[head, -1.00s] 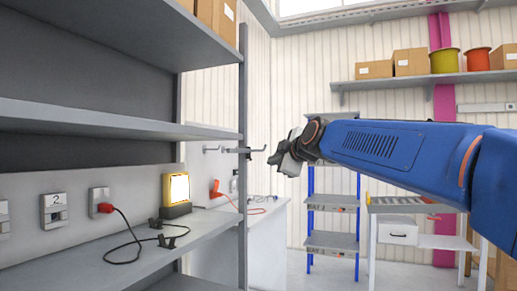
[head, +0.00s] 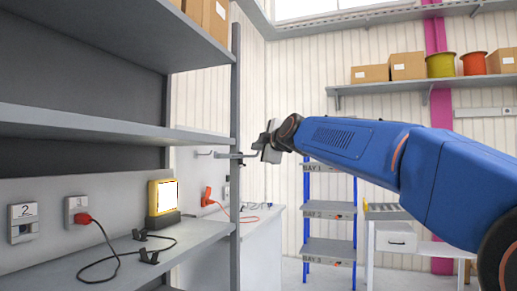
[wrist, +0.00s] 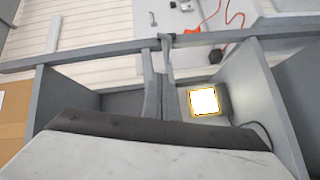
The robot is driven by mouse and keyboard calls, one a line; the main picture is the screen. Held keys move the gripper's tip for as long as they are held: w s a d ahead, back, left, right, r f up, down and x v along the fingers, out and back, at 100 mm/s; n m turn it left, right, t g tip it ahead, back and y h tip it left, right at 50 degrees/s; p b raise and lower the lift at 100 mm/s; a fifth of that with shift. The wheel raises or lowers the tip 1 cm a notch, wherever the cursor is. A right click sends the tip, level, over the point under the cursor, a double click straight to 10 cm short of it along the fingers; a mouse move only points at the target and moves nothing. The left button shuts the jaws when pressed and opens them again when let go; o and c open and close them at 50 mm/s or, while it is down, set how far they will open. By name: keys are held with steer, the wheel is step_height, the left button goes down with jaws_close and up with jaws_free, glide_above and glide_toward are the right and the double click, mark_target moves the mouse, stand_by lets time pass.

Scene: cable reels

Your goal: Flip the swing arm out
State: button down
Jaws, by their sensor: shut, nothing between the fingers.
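A slim dark bar on the upright post, which looks like the swing arm (head: 242,155), sticks out a short way to the right, just under the middle shelf's level. My gripper (head: 262,148) is shut and empty, close to the right of the bar's outer end. I cannot tell whether they touch. In the wrist view, a pale slab with a dark edge fills the bottom, and two narrow grey strips reach up to the post; I cannot tell the bar from these strips there.
The grey post (head: 235,210) and shelves (head: 110,121) stand on the left. A lit yellow lamp (head: 163,197) and a cable lie on the lower shelf. Behind are a pale workbench (head: 263,245) and a blue ladder-like rack (head: 330,215).

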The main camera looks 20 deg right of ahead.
steer(key=w+d+f, duration=0.1)
steer(key=w+d, duration=0.1)
steer(key=w, duration=0.7)
steer(key=shift+w+f, duration=0.2)
steer(key=shift+f, duration=0.05)
steer(key=shift+d, duration=0.1)
stand_by(0.3)
